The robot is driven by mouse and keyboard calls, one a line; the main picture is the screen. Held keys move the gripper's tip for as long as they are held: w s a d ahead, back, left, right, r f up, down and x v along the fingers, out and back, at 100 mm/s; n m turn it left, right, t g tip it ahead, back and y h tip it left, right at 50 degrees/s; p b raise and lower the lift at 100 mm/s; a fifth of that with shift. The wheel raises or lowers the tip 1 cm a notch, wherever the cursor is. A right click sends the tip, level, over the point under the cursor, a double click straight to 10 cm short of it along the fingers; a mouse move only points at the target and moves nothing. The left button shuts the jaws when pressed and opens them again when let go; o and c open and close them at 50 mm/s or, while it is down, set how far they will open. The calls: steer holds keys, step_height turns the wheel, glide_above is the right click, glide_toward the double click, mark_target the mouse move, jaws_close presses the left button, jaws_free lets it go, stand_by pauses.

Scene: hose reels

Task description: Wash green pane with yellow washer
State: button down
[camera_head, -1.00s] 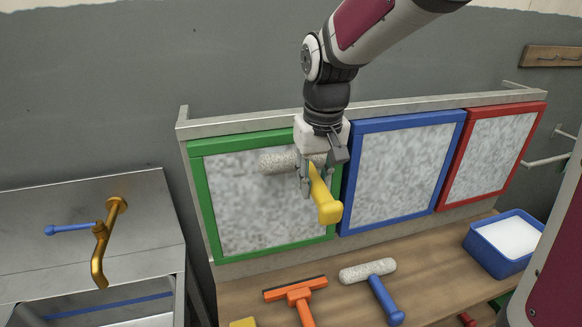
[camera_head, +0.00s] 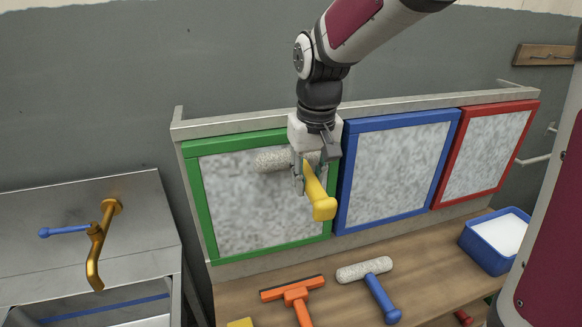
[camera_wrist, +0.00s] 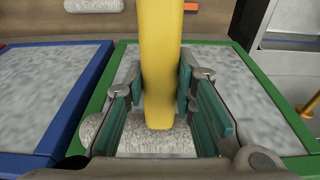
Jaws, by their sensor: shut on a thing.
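The green pane (camera_head: 250,220) is a green-framed panel with a mottled grey-white face, at the left of the row in the head view. My gripper (camera_head: 305,178) is in front of its upper right part, shut on the handle of the yellow washer (camera_head: 321,204). The washer's pale fuzzy roller (camera_head: 272,161) lies level at the pane's upper part; I cannot tell whether it touches. In the wrist view the yellow handle (camera_wrist: 160,60) runs between the teal finger pads, with the roller (camera_wrist: 155,140) below it and partly hidden by my gripper.
A blue pane (camera_head: 397,175) and a red pane (camera_head: 485,155) stand to the right. An orange squeegee (camera_head: 294,293) and a blue-handled washer (camera_head: 378,290) lie on the wooden counter, with a blue tub (camera_head: 493,245) at right. A metal sink with a brass tap (camera_head: 98,245) stands left.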

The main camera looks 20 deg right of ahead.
steer(key=shift+f, duration=0.1)
step_height(320, 180, down, 27)
steer(key=b, duration=1.1)
steer(key=shift+f+b, duration=0.2)
steer(key=shift+b, duration=0.1)
stand_by(2.5)
steer(key=shift+s, duration=0.2)
steer(key=s+p, duration=0.7)
steer(key=p, duration=0.3)
stand_by(0.6)
steer(key=shift+w, duration=0.15)
